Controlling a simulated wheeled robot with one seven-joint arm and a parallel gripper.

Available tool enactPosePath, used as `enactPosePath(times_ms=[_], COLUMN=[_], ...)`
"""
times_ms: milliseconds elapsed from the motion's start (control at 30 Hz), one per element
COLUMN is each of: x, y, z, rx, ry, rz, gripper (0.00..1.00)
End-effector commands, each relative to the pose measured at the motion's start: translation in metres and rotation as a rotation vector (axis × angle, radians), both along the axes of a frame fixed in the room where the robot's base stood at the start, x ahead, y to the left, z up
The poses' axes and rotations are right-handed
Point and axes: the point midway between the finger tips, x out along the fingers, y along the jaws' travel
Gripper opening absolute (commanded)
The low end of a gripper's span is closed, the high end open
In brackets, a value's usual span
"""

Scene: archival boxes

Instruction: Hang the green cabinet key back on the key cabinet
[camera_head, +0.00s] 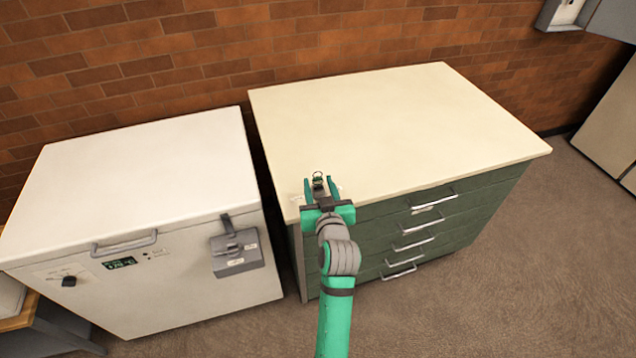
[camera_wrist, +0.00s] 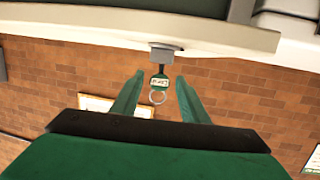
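A green key tag with a pale label and a metal ring (camera_wrist: 160,82) is between my gripper's fingers in the wrist view. It meets a small grey block (camera_wrist: 165,52) at the worktop edge. The ring and tag also show small in the head view (camera_head: 318,182), over the near left front of the cream worktop. My gripper (camera_head: 319,180) is open around the tag, with a visible gap on both sides in the wrist view (camera_wrist: 160,76). A grey wall box (camera_head: 568,13), cut off at the upper right, may be the key cabinet; I cannot tell.
The cream worktop (camera_head: 390,120) is otherwise clear, above green drawers with metal handles (camera_head: 426,226). A white chest unit (camera_head: 140,170) with a grey latch box (camera_head: 237,252) stands at left. Open brown floor (camera_head: 500,290) lies at right, with a beige unit (camera_head: 612,115) beyond.

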Motion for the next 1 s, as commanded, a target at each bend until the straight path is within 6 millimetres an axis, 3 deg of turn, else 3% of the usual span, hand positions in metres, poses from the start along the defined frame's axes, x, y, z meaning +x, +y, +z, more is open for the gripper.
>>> enactPosePath(times_ms=[33, 100, 200, 1000], x=[0.000, 0.000, 0.000, 0.000], y=[0.000, 0.000, 0.000, 0.000], z=[0.000, 0.000, 0.000, 0.025], rx=[0.000, 0.000, 0.000, 0.000], ry=[0.000, 0.000, 0.000, -0.001], rz=[0.000, 0.000, 0.000, 0.000], gripper=[0.27, 0.10, 0.05, 0.05])
